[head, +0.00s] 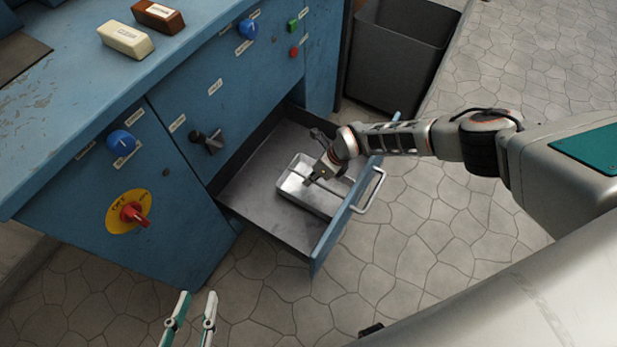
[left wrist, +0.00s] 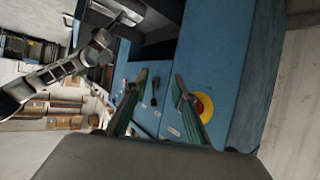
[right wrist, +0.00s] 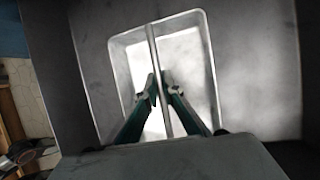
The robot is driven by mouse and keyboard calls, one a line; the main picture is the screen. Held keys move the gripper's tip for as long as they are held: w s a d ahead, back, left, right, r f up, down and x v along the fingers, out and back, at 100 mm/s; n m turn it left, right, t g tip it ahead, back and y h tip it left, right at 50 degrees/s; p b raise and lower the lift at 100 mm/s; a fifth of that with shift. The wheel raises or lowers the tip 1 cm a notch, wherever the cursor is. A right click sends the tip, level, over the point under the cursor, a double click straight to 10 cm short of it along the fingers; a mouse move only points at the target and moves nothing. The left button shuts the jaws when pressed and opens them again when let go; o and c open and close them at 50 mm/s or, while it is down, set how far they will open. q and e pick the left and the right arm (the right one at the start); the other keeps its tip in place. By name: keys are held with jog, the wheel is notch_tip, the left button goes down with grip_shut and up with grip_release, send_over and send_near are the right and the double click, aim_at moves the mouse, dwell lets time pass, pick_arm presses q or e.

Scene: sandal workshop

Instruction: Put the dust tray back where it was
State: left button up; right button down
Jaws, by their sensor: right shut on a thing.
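The dust tray (head: 316,201) is a shallow pale metal tray with a thin bar across its top. It is inside the open blue drawer (head: 262,214); I cannot tell whether it touches the drawer floor. My right gripper (head: 311,180) reaches down into the drawer from the right and is shut on the tray's bar. The right wrist view shows the fingertips (right wrist: 159,82) closed around the bar over the bright tray floor (right wrist: 188,65). My left gripper (head: 197,296) is open and empty, low in front of the cabinet; its fingers also show in the left wrist view (left wrist: 160,80).
The blue cabinet (head: 185,90) carries a red switch on yellow (head: 135,213), a black handle (head: 207,141) and blue knobs. A cream block (head: 126,39) and a brown block (head: 158,16) lie on top. A dark bin (head: 395,65) stands behind the drawer.

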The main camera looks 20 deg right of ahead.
jog(key=shift+f, duration=0.45)
jog(key=shift+w+r, duration=0.1)
jog(key=shift+r, duration=0.2)
jog(key=shift+f, duration=0.25)
jog(key=c, duration=2.2)
grip_release()
pick_arm(q)
jog(key=shift+d+r, duration=0.2)
jog(key=shift+r, duration=0.1)
